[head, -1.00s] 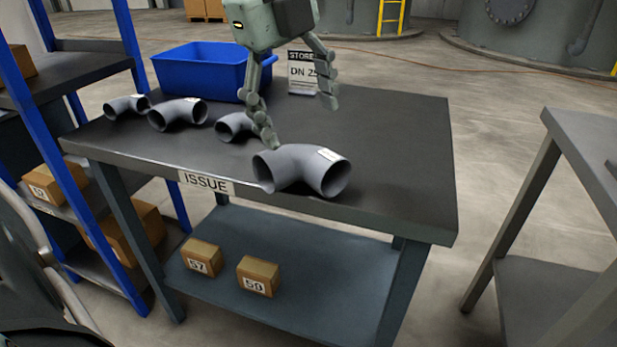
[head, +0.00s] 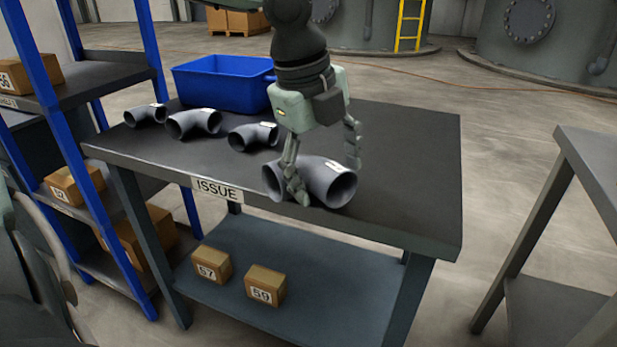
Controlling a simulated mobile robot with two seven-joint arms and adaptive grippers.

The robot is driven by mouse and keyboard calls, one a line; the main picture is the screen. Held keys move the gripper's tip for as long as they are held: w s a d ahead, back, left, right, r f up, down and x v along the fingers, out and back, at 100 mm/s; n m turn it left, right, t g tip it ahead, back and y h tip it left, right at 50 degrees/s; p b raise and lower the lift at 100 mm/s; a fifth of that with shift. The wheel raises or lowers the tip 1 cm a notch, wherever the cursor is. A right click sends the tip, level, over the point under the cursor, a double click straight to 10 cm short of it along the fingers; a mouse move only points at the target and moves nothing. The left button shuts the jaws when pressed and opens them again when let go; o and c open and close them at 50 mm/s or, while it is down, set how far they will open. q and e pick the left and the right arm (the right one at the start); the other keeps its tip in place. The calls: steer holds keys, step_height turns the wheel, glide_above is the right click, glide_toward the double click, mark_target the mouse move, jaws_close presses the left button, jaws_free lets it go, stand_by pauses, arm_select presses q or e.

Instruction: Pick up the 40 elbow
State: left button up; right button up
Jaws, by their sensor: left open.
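Several grey pipe elbows of different sizes stand in a row on the dark issue table (head: 410,150). The largest elbow (head: 322,178) is nearest, with a small white label too small to read. Smaller elbows (head: 254,135), (head: 193,123) and (head: 147,115) stand to its left and farther back. My left gripper (head: 328,180) is open and low over the largest elbow. One finger is in front of its left part; the other is by its far right side. Whether the fingers touch it I cannot tell. My right gripper is out of view.
A blue bin (head: 222,85) stands at the table's back left. Boxes (head: 212,265) and (head: 265,285) sit on the lower shelf. A blue-post rack (head: 75,65) is at the left, another table (head: 590,160) at the right. The table's right part is clear.

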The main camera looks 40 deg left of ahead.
arm_select(q)
steer(key=c, duration=1.4)
steer(key=shift+c, duration=0.4)
steer(key=shift+r, duration=0.15)
